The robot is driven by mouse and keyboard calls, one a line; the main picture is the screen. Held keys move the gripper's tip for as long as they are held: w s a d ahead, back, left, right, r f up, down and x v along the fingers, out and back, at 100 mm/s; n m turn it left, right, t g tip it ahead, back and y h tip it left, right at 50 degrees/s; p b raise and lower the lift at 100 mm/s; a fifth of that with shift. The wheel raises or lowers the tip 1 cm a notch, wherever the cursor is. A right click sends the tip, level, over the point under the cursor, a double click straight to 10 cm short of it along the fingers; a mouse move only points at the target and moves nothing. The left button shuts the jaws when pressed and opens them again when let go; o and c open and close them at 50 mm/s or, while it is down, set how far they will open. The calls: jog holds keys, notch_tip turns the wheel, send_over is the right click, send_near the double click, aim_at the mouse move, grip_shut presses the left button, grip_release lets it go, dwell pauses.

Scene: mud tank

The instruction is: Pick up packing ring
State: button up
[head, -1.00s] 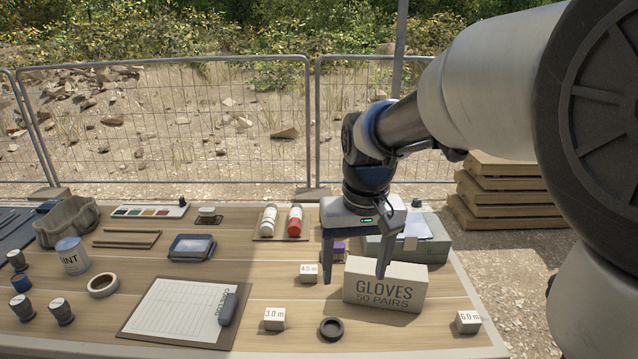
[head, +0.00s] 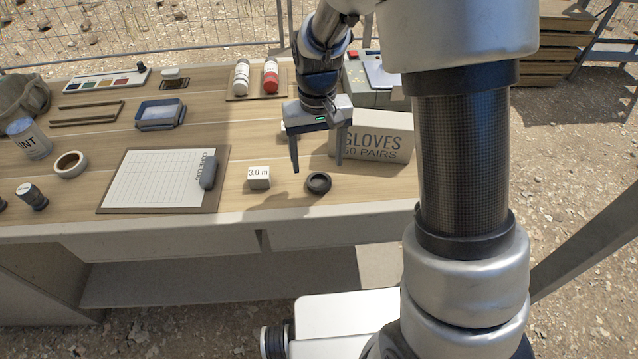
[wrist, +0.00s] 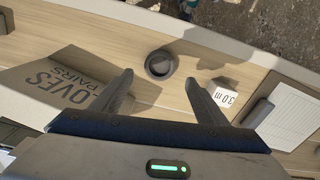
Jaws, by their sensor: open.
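The packing ring, a small dark ring (head: 318,183), lies flat on the wooden table near its front edge, between the 3.0 m block and the gloves box. It also shows in the wrist view (wrist: 160,64), beyond and between my fingertips. My gripper (head: 318,166) is open and empty, pointing down above the table just behind the ring. In the wrist view my gripper's two fingers (wrist: 160,82) are spread apart and the ring is not between them. Nothing hides the ring.
The gloves box (head: 375,138) stands close to the right finger. The white 3.0 m block (head: 259,177) is left of the ring, with a clipboard (head: 150,180) further left. The table's front edge is close to the ring.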

aim_at(319, 183)
jog(key=shift+s+d+f+b, duration=0.1)
jog(key=shift+f+b, duration=0.4)
jog(key=shift+f, duration=2.25)
jog(key=c, duration=1.1)
